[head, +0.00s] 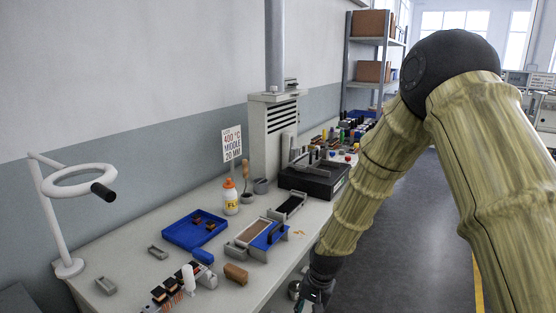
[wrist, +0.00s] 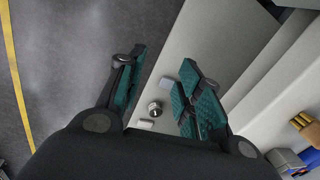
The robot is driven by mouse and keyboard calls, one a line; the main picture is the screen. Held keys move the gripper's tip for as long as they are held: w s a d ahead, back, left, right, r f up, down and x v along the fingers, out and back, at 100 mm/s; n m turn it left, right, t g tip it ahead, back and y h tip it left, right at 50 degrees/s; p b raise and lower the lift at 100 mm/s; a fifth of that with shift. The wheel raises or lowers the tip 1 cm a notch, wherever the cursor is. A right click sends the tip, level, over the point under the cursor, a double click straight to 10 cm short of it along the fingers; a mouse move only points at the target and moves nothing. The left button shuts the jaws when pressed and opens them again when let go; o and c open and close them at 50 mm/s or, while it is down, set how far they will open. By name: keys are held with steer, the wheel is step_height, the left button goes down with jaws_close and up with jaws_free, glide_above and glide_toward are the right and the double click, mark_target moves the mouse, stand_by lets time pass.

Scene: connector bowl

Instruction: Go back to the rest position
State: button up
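My gripper (head: 316,292) hangs at the bottom of the head view, beside the front edge of the workbench (head: 130,240), partly cut off by the frame. In the wrist view my gripper (wrist: 162,88) has its two teal-padded fingers apart, with nothing held between them. Beyond the gap, a small metal nut-like piece (wrist: 155,108), a small white piece (wrist: 146,124) and a pale grey piece (wrist: 167,83) show against a light grey surface. My arm is bent downward on the right of the head view.
On the bench are a blue tray (head: 178,237) with small parts, a flux bottle (head: 231,200), a ring lamp (head: 65,230), a brown block (head: 236,273) and a black-topped machine (head: 313,181). Open grey floor (head: 412,210) lies to the right.

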steer(key=s+d+f+n, duration=0.1)
steer(key=s+d+f, duration=0.3)
steer(key=s+f, duration=0.7)
steer(key=s+d+f+n, duration=0.1)
steer(key=s+d+f, duration=0.2)
steer(key=s, duration=0.6)
steer(key=s+d+f+n+h, duration=0.1)
steer(key=s+d+f, duration=0.2)
steer(key=s, duration=0.6)
steer(key=s+d+f+n, duration=0.1)
steer(key=s+d+f, duration=0.3)
steer(key=s, duration=0.5)
steer(key=shift+f+g+h, duration=0.4)
steer(key=shift+f, duration=0.45)
